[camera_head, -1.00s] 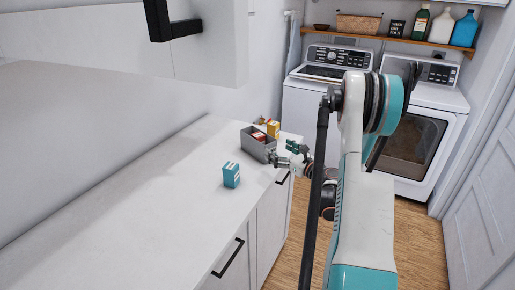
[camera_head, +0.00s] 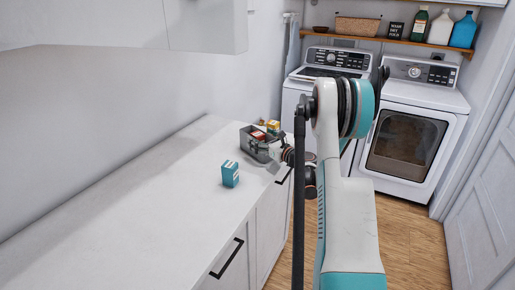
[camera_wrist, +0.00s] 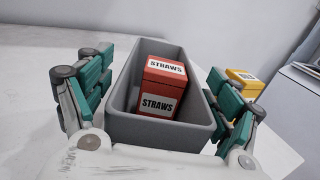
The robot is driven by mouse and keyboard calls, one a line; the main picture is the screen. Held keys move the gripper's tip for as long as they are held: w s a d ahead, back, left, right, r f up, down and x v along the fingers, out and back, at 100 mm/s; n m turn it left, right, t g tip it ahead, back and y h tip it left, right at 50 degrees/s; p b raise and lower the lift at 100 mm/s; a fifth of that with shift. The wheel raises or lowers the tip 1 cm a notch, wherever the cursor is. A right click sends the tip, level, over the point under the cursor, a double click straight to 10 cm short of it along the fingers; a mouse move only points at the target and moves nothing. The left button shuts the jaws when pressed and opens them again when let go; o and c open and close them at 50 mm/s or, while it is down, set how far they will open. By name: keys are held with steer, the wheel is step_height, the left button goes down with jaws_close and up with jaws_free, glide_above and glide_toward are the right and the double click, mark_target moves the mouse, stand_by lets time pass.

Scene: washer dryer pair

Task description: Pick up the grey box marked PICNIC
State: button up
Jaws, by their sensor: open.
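The grey box (camera_head: 247,145) is an open-topped bin near the far end of the white counter. It also shows in the wrist view (camera_wrist: 155,132), upright, with a red box marked STRAWS (camera_wrist: 160,88) inside. I can read no PICNIC marking on the sides that show. My gripper (camera_wrist: 163,95) is open, with one green-padded finger on each side of the grey box. I cannot tell whether either finger touches it. In the head view my gripper (camera_head: 267,150) partly covers the box.
A yellow box (camera_wrist: 245,82) stands outside the bin, behind the right finger. A teal box (camera_head: 230,174) stands nearer on the counter. The near counter (camera_head: 130,215) is clear. A washer (camera_head: 335,62) and dryer (camera_head: 405,145) stand beyond, under a shelf (camera_head: 375,38).

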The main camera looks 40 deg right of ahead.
steer(key=c, duration=1.2)
steer(key=shift+r, duration=0.15)
